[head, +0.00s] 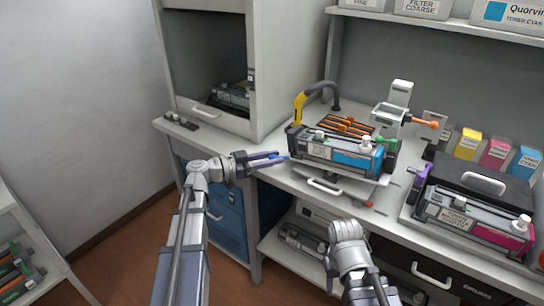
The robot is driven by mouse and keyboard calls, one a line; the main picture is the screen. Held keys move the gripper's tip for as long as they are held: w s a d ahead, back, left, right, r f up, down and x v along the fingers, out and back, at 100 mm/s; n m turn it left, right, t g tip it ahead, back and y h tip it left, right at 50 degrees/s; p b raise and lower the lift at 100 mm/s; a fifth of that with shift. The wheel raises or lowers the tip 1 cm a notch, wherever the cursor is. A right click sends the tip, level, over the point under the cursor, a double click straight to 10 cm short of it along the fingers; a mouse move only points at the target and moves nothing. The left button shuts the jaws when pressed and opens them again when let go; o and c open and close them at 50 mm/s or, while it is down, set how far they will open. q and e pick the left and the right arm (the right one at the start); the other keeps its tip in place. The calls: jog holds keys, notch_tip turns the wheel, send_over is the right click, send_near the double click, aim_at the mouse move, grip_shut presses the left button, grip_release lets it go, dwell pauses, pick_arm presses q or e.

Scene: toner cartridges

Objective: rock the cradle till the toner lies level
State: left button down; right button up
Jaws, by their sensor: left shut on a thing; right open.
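A dark grey toner cartridge with a cyan label (358,159) lies in what looks like the cradle on the bench, at the middle of the head view. It has a white knob on top and a green part at its right end. My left gripper (276,157) reaches in from the left, its fingers closed at a small blue piece by the cradle's left end. That piece is mostly hidden by the fingers, and I cannot tell its full shape. My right gripper (346,232) is below the bench front, apart from the cradle; its fingertips are hard to see.
A magenta-labelled cartridge (463,214) lies in a tray at right. Yellow, magenta and cyan boxes (495,151) stand behind it. A yellow-and-black hose (302,103) and an orange-knobbed stand (398,106) are behind the cradle. An open cabinet (205,60) stands at left.

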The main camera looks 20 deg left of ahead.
pick_arm(q)
notch_tip(320, 180, up, 2)
jog(key=m+p, duration=0.1)
jog(key=p, duration=0.1)
jog(key=shift+d+r+y+p, duration=0.1)
jog(key=shift+r+y+p, duration=0.1)
jog(key=shift+y+p, duration=0.1)
pick_arm(e)
notch_tip(320, 180, up, 4)
jog(key=shift+f, duration=0.1)
pick_arm(q)
jog(key=c, duration=0.6)
grip_release()
jog(key=shift+f, duration=0.1)
jog(key=shift+p+v, duration=0.35)
jog(key=shift+v, duration=3.6)
pick_arm(e)
jog(key=shift+r, duration=0.35)
